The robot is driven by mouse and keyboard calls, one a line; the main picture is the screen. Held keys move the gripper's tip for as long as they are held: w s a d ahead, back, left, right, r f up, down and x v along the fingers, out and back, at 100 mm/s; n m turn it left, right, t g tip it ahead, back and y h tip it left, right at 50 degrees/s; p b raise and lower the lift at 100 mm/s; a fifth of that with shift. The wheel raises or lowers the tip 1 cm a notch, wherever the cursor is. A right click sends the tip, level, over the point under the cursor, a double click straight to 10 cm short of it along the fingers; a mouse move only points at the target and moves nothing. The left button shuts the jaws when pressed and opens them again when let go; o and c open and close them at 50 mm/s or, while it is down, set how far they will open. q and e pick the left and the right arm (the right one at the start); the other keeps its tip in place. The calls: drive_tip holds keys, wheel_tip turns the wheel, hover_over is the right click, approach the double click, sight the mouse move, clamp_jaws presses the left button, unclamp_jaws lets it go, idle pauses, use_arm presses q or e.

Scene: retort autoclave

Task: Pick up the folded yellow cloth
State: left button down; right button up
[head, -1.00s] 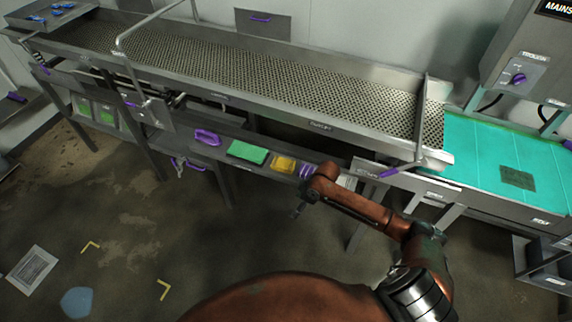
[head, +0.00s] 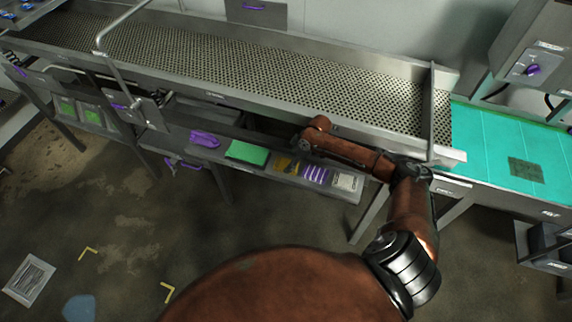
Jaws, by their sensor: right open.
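The folded yellow cloth (head: 282,164) lies on the narrow lower shelf (head: 340,190) below the perforated conveyor. It sits between a green cloth (head: 248,152) and a purple striped item (head: 316,174). My right gripper (head: 293,167) is open and reaches down at the yellow cloth, hiding part of it. The gripper is small and dark here, and I cannot tell whether it touches the cloth. My left gripper is not in view.
A purple item (head: 205,139) lies farther left on the shelf, and a pale label-like block (head: 348,182) lies at its right end. The perforated conveyor (head: 270,82) overhangs the shelf from behind. The floor in front is open.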

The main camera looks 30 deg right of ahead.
sight(285, 163)
drive_tip(key=shift+w+a+f, duration=0.1)
drive_tip(key=shift+a+f, duration=0.1)
drive_tip(key=shift+f, duration=0.25)
drive_tip(key=w+f, duration=0.2)
drive_tip(key=shift+w+a+f, duration=0.1)
drive_tip(key=shift+a+f, duration=0.2)
drive_tip(key=shift+f, duration=0.1)
drive_tip(key=shift+w+f, duration=0.1)
drive_tip(key=shift+f, duration=0.05)
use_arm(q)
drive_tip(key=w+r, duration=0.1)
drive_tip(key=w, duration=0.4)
use_arm(e)
drive_tip(key=shift+s+r, duration=0.2)
drive_tip(key=shift+s, duration=0.1)
drive_tip(key=shift+w+f, duration=0.3)
drive_tip(key=shift+f, duration=0.05)
drive_tip(key=shift+s, duration=0.25)
drive_tip(key=shift+w, duration=0.2)
drive_tip(key=shift+c, duration=1.1)
drive_tip(key=shift+s, duration=0.1)
drive_tip(key=shift+c, duration=0.8)
drive_tip(key=c, duration=0.5)
drive_tip(key=shift+c, duration=1.2)
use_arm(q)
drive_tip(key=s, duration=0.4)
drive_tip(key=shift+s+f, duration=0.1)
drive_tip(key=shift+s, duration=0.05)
